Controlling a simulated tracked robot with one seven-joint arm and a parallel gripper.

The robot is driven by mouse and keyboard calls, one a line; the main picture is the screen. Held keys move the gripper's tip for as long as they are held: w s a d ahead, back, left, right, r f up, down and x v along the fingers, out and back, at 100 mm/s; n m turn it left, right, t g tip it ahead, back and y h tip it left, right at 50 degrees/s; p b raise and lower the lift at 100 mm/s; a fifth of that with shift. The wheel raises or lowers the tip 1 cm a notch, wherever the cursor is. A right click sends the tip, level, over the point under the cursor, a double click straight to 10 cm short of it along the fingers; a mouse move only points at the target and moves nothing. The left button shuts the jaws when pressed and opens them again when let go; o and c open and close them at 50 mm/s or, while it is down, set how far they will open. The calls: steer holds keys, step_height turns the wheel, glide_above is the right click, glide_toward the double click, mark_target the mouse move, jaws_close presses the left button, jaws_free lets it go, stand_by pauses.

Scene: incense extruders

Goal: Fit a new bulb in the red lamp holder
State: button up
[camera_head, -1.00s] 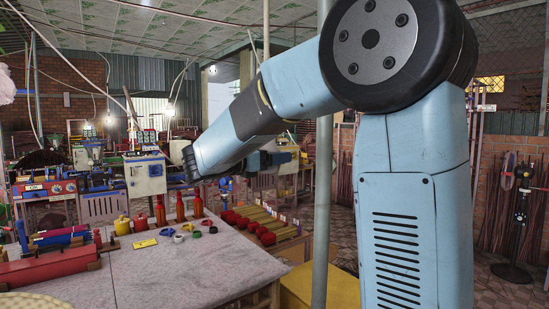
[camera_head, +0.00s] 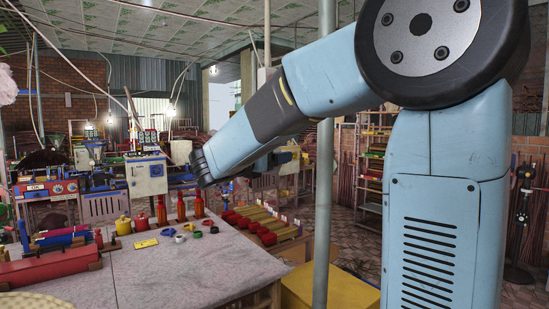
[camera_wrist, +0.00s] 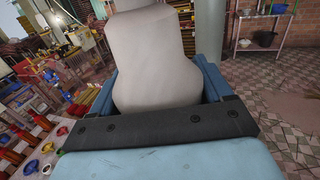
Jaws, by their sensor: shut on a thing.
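My gripper (camera_wrist: 157,85) fills the middle of the wrist view, its blue fingers on both sides of a large pale grey-white, rounded thing (camera_wrist: 150,50), which looks like the bulb. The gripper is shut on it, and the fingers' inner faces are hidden. In the head view my arm reaches left, and its dark far end hangs near the bench's back edge; the fingers and held bulb cannot be made out there.
The grey-topped bench (camera_head: 200,265) holds red bottles (camera_head: 181,208), a yellow pot (camera_head: 123,225) and red-and-blue machines (camera_head: 55,262) at left. Red-ended bars (camera_head: 262,228) lie beyond its right part. A vertical pole (camera_head: 322,220) stands right of the bench. The bench's front middle is clear.

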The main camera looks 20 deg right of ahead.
steer(key=shift+w+a+r+n+t+y, duration=0.1)
steer(key=shift+a+r+n+t+y, duration=0.05)
steer(key=shift+n+t+y, duration=0.55)
steer(key=o, duration=0.9)
steer(key=shift+w, duration=0.1)
steer(key=shift+o, duration=0.5)
steer(key=v, duration=1.3)
steer(key=s+d+f+m+g+y, duration=0.5)
steer(key=s+d+f+m+g, duration=0.2)
steer(key=s+d+f+m, duration=0.45)
steer(key=s+a+f+m+t+y, duration=0.1)
steer(key=s+f+m+y, duration=0.4)
steer(key=m, duration=1)
steer(key=s+y, duration=0.3)
steer(key=s, duration=0.1)
steer(key=shift+a+f+y, duration=0.2)
steer(key=shift+a+y, duration=0.1)
